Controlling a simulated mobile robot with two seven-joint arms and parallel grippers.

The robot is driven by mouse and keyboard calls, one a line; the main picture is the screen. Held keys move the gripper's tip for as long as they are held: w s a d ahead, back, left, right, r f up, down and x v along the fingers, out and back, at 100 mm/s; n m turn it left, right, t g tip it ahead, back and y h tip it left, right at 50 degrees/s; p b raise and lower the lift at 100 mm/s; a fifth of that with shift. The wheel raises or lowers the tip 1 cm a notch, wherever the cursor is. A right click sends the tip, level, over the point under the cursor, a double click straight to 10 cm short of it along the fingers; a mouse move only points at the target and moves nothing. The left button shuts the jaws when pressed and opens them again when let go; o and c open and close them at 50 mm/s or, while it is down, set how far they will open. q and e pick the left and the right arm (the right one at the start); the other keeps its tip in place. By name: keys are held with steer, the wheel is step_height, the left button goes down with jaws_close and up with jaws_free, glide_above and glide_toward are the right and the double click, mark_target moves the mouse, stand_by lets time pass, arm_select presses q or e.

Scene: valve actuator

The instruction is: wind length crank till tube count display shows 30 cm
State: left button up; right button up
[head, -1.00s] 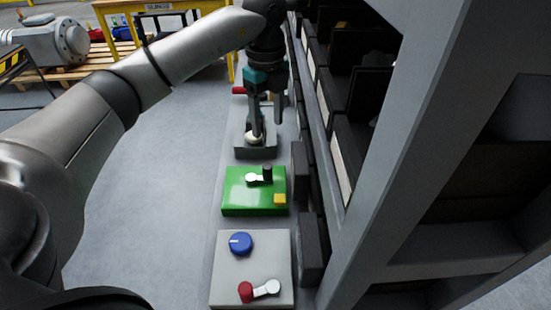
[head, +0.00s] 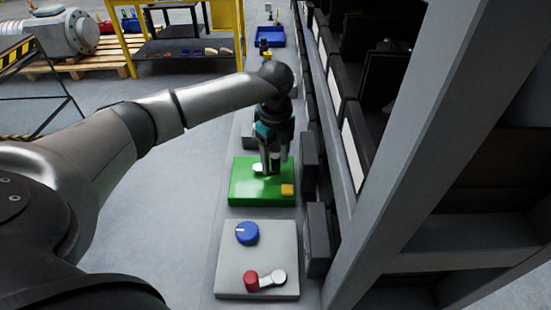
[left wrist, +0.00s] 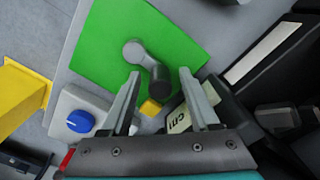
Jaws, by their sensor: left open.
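The green panel (head: 245,193) carries a crank with a pale hub (head: 258,168). In the left wrist view the crank (left wrist: 133,50) is a grey arm with a dark upright knob (left wrist: 159,78). My left gripper (head: 271,172) is over the green panel and hides the knob in the head view. In the left wrist view my left gripper (left wrist: 159,72) is open, its fingers on either side of the knob, apart from it. A display (left wrist: 181,119) reading "cm" is partly covered by a finger; its number is not readable. My right gripper is not in view.
A yellow block (head: 287,190) sits on the green panel's corner. A tall grey rack (head: 400,200) stands close on the right. Open floor lies left.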

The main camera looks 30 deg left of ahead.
arm_select(q)
jaws_close()
stand_by(0.5)
